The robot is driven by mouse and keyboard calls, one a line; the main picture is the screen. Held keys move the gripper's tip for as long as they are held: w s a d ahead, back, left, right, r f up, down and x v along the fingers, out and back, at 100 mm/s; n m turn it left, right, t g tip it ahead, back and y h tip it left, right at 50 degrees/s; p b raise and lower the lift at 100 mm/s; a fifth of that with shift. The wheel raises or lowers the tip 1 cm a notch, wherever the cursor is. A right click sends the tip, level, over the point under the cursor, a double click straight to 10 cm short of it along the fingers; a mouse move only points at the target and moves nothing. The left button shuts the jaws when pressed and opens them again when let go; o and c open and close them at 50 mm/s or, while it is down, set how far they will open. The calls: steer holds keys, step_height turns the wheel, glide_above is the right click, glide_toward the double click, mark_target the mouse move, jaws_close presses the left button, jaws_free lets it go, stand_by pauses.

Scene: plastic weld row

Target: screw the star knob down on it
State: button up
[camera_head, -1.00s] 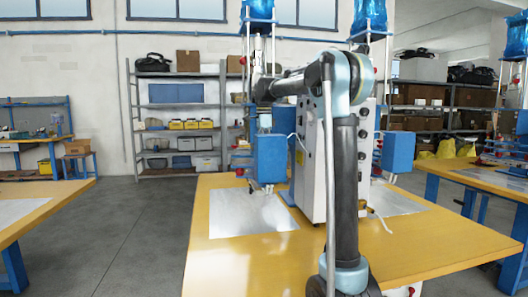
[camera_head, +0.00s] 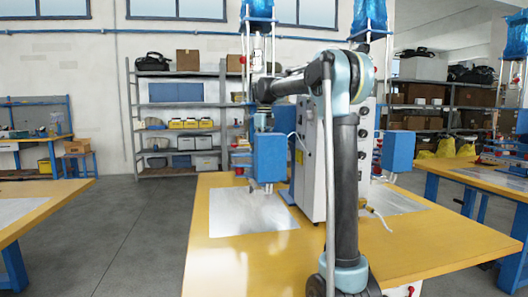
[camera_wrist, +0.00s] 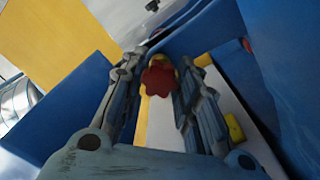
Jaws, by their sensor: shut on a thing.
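The red star knob (camera_wrist: 158,81) shows in the wrist view between my fingertips. My gripper (camera_wrist: 160,68) is shut on it, with one finger on each side. A bit of yellow shows just behind the knob, and I cannot tell what it belongs to. Whether the knob touches a thread or seat is hidden. In the head view my wrist is above the blue box (camera_head: 269,157) of the welding machine, and the knob cannot be made out there.
Blue panels stand close on both sides of my gripper in the wrist view. The white machine body (camera_head: 309,165) stands on the yellow table (camera_head: 235,262). A metal plate (camera_head: 240,215) lies at its left. The table's front is clear.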

steer(key=shift+o, duration=0.3)
steer(key=m, duration=0.3)
steer(key=shift+m, duration=0.3)
steer(key=shift+a+r+m, duration=0.1)
steer(key=shift+m, duration=0.2)
steer(key=shift+c, duration=0.5)
